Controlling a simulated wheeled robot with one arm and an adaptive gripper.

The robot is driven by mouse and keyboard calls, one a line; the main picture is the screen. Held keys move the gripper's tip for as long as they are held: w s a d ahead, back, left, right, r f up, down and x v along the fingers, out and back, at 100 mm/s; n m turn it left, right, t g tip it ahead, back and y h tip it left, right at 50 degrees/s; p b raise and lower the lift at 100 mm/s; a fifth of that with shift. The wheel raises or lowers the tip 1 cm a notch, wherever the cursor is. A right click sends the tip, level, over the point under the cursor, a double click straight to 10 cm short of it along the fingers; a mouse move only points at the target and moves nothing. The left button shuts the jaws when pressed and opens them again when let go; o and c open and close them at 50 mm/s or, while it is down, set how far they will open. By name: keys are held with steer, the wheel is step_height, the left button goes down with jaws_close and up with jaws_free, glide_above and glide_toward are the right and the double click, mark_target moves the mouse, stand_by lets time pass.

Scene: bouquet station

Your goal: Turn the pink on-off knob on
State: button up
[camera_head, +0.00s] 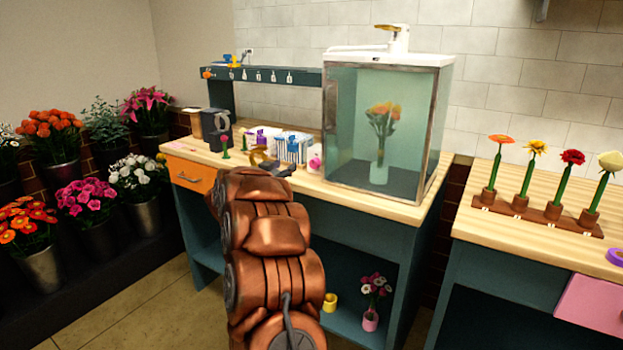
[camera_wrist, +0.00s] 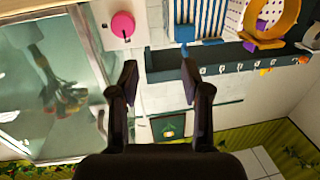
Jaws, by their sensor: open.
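The pink knob (camera_wrist: 122,25) is a round disc on a pale plate in the wrist view, up and to the left of my fingers. A small dark mark sits at its lower edge. In the head view a small pink shape that looks like the knob (camera_head: 315,160) shows just left of the glass cabinet. My gripper (camera_wrist: 159,72) is open and empty, its two dark fingers apart and clear of the knob. In the head view my gripper (camera_head: 278,168) is over the front of the wooden counter, left of the knob and largely hidden by my arm.
A glass cabinet (camera_head: 345,130) holding a bouquet stands right of the knob. A blue-striped box (camera_head: 291,148), a golden ring (camera_wrist: 275,25) and a dark container (camera_head: 217,128) crowd the counter. A hook rail (camera_head: 270,75) runs behind. A second table holds single flowers in a wooden rack (camera_head: 540,217).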

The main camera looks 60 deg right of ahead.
mark_target(313, 164)
steer(key=s+d+g, duration=0.1)
steer(key=d, duration=0.2)
steer(key=s+d+f+g, duration=0.1)
steer(key=d, duration=0.2)
steer(key=s+d+f+m, duration=0.1)
steer(key=d, duration=0.2)
steer(key=shift+s+d+g+h, duration=0.2)
steer(key=shift+s+g+h, duration=0.05)
steer(key=shift+g+h, duration=0.15)
steer(key=shift+d, duration=0.6)
steer(key=shift+c, duration=0.4)
steer(key=c, duration=0.8)
steer(key=shift+o, duration=0.2)
